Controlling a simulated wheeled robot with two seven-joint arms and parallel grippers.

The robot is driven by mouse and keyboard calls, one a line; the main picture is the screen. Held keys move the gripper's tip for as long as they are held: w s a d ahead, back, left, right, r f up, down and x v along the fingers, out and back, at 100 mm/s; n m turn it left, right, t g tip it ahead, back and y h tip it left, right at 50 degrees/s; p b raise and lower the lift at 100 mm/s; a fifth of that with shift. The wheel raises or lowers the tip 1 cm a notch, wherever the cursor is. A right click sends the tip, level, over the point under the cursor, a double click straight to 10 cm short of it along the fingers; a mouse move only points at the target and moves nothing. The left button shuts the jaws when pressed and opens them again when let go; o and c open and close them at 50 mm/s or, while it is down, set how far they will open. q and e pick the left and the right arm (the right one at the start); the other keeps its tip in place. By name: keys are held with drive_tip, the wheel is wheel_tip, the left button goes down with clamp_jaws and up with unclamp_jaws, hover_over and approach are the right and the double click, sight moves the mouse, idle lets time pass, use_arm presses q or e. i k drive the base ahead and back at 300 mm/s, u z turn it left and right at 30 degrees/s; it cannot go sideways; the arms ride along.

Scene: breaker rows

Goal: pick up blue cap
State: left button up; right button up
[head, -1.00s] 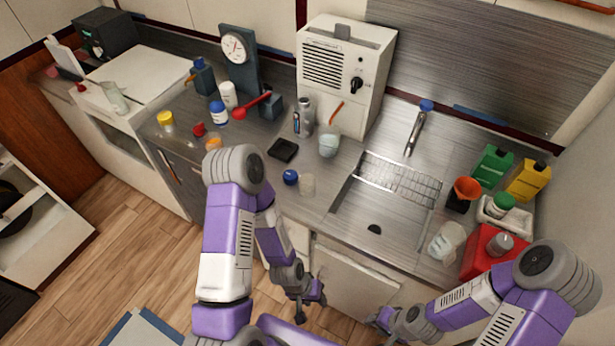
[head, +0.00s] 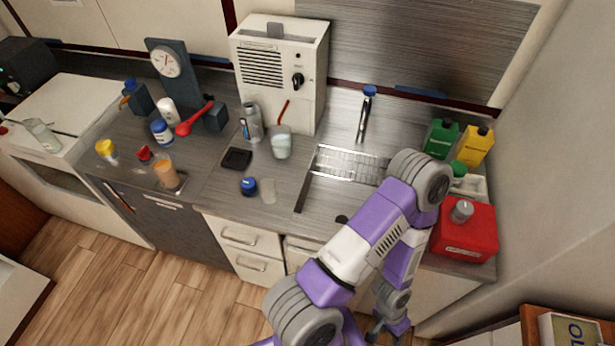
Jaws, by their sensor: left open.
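A blue cap (head: 248,187) sits on the steel counter (head: 222,190) near its front edge, just left of a small translucent cup (head: 268,191). The cap is in clear view. My left gripper (head: 388,335) is low in front of the cabinets at the bottom of the head view, below counter height and well to the right of the cap. It is open, small and partly cut by the frame's lower edge. My right gripper is not in view.
A black square pad (head: 237,158) lies behind the cap, and a beaker (head: 281,142) stands behind the cup. The sink rack (head: 348,166) is to the right, partly behind my arm. A red canister (head: 466,230) stands at the far right. An orange-filled container (head: 167,175) stands to the left.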

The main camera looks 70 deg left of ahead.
sight(249, 186)
drive_tip(key=z, duration=0.25)
drive_tip(key=k, duration=1.2)
drive_tip(key=u, duration=1.2)
